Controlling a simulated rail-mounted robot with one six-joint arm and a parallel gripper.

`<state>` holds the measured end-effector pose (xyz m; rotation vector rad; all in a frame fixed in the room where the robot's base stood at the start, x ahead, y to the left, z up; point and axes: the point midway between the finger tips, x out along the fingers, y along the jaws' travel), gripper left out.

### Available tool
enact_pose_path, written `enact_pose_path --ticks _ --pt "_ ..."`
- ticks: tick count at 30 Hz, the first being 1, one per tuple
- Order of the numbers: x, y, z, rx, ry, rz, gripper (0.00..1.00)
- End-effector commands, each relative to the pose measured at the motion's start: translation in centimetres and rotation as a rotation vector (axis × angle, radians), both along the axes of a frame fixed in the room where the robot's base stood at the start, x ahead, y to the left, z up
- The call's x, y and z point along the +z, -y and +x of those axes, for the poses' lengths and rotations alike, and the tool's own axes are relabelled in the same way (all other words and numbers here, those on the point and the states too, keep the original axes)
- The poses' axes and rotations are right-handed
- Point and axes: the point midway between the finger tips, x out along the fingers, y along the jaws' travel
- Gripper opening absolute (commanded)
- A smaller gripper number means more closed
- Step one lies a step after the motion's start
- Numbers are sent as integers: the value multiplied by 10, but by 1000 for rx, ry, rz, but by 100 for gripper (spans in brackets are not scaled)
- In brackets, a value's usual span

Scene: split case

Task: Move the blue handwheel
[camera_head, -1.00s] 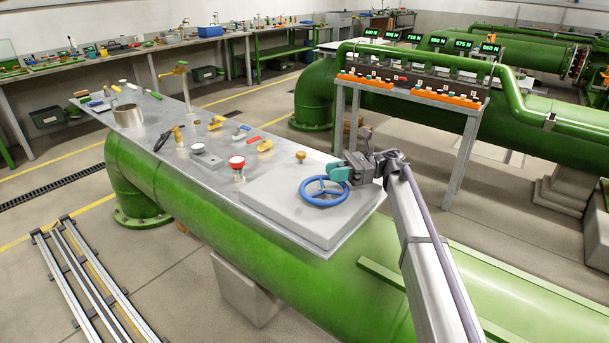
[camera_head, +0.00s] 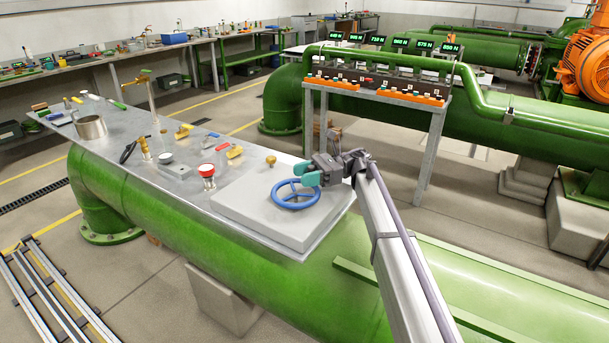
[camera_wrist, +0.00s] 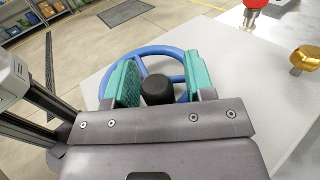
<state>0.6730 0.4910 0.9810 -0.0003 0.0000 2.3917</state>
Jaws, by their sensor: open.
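The blue handwheel (camera_head: 296,194) lies flat on a raised grey block (camera_head: 280,222) at the near end of the metal bench plate. It also shows in the wrist view (camera_wrist: 161,51), with part of its rim and spokes behind and between my fingers. In the wrist view my gripper (camera_wrist: 157,82) is open, with one pad on each side of a black knob (camera_wrist: 157,89) at the wheel. I cannot tell whether the pads touch the wheel.
A red button (camera_head: 207,171) and several brass fittings stand to the left on the metal plate (camera_head: 122,125). A stand with digital displays (camera_head: 375,85) is beyond my arm.

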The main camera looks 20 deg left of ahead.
Motion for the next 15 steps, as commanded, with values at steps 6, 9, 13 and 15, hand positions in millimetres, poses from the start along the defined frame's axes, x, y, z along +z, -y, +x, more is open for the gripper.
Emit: enact_pose_path --ticks 6,9,13,15 --pt "0 12 15 -2 0 0 49" --pt "0 27 31 -2 0 0 49" --pt "0 44 50 -1 0 0 49" --pt "0 49 54 0 0 0 49"
